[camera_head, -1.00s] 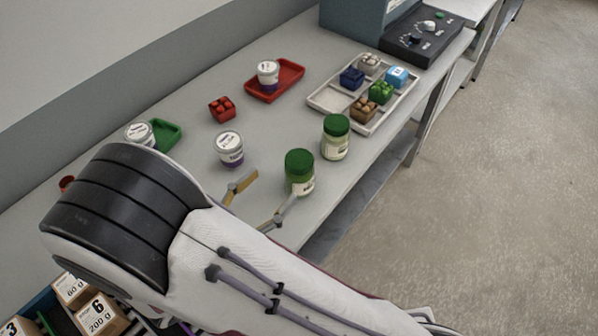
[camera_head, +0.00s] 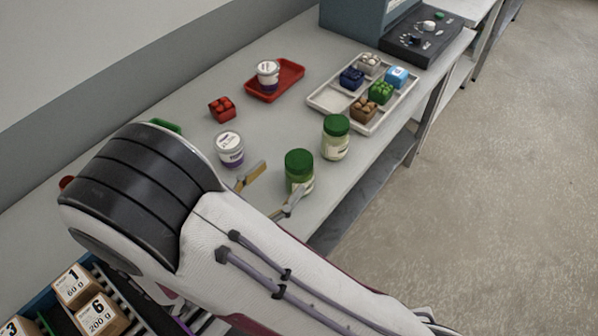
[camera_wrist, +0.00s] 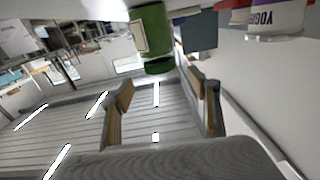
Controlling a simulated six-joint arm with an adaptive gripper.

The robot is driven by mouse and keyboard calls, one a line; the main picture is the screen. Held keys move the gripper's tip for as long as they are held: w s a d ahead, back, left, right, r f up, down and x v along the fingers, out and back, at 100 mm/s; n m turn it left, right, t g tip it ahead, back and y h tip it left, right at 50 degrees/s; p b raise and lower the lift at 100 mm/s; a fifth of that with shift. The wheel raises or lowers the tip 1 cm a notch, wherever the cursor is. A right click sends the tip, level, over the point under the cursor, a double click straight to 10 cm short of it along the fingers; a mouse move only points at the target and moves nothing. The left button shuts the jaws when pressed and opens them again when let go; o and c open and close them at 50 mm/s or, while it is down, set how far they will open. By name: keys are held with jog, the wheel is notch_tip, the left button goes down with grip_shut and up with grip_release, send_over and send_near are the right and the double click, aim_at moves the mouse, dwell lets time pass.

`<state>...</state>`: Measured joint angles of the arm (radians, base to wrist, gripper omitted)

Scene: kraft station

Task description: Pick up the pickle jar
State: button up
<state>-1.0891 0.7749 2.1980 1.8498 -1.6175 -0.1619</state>
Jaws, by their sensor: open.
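Two jars with green lids stand upright on the table. The nearer one, with a greenish body, looks like the pickle jar (camera_head: 299,162); its label is not readable. It also shows upside down in the wrist view (camera_wrist: 149,30), with a green body and pale label. The other green-lidded jar (camera_head: 335,139) has a paler body and stands behind it to the right. My gripper (camera_head: 283,178) is open, its fingers spread on the near side of the pickle jar. In the wrist view the gripper (camera_wrist: 168,88) is empty, with the jar just beyond the fingertips.
A yogurt tub (camera_head: 229,149) stands close, left of the pickle jar. A red block (camera_head: 222,109), a red tray (camera_head: 290,84) with another tub (camera_head: 268,73), and a pale tray (camera_head: 332,101) of blocks lie farther back. The table's front edge is close on the right.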

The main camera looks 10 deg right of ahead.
aim_at(291, 167)
jog(key=shift+d, duration=0.1)
jog(key=shift+x, duration=2.5)
jog(key=c, duration=1.6)
jog(key=shift+r, duration=0.25)
jog(key=shift+r, duration=4.8)
